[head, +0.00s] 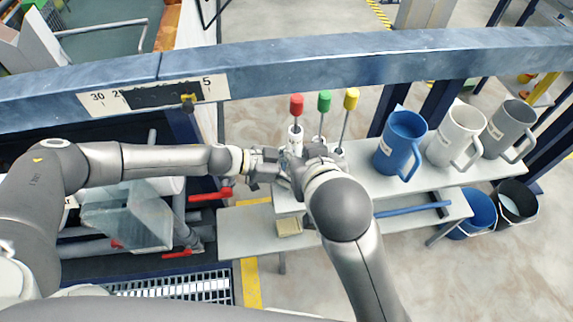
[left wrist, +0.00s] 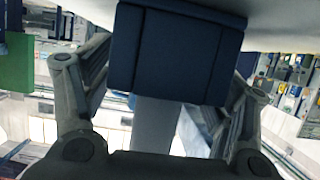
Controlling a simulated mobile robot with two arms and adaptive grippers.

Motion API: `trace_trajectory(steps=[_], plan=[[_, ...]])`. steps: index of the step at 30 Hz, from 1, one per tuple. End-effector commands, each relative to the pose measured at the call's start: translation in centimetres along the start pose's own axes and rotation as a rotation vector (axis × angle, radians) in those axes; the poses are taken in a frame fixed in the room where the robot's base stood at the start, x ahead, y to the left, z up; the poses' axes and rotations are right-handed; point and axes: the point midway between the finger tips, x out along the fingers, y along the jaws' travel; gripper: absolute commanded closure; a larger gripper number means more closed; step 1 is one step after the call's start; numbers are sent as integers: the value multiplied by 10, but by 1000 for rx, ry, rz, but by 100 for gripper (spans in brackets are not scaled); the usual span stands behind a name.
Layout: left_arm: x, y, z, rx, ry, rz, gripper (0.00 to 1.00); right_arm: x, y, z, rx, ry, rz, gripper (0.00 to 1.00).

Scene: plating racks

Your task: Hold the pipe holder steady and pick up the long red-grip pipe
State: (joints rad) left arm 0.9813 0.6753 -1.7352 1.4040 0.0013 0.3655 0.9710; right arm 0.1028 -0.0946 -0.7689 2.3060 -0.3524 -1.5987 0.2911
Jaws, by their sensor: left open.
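The red-grip pipe (head: 296,106) stands upright at the left of a row of three, beside the green-grip pipe (head: 324,101) and the yellow-grip pipe (head: 351,99). Their lower ends and most of the pipe holder are hidden behind my arms. My left gripper (head: 268,164) is open, reaching in from the left just below the red-grip pipe. My right gripper (head: 313,152) is close beside it, below the pipes; my own wrist hides its fingers, so its state is unclear. In the left wrist view, the open left fingers spread around a dark blue block (left wrist: 180,52), which I cannot identify.
A blue mug (head: 401,142), a white mug (head: 455,135) and a grey mug (head: 508,130) stand on the pale bench (head: 390,188) to the right. A blue beam (head: 300,62) runs behind. Two buckets stand on the floor at far right.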

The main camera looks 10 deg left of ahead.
Motion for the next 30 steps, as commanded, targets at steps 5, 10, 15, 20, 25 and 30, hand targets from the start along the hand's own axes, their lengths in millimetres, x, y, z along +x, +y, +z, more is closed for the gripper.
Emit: trace_trajectory(steps=[5, 10, 15, 20, 25, 30], plan=[[13, 0, 0, -1, 0, 0, 21, 0, 0, 0, 0, 0, 0, 64], [15, 0, 0, -1, 0, -1, 21, 0, 0, 0, 0, 0, 0, 64], [15, 0, 0, -1, 0, 0, 25, 0, 0, 0, 0, 0, 0, 64], [15, 0, 0, -1, 0, 0, 46, 0, 0, 0, 0, 0, 0, 64], [14, 0, 0, -1, 0, 0, 63, 0, 0, 0, 0, 0, 0, 64], [15, 0, 0, -1, 0, 0, 64, 0, 0, 0, 0, 0, 0, 58]])
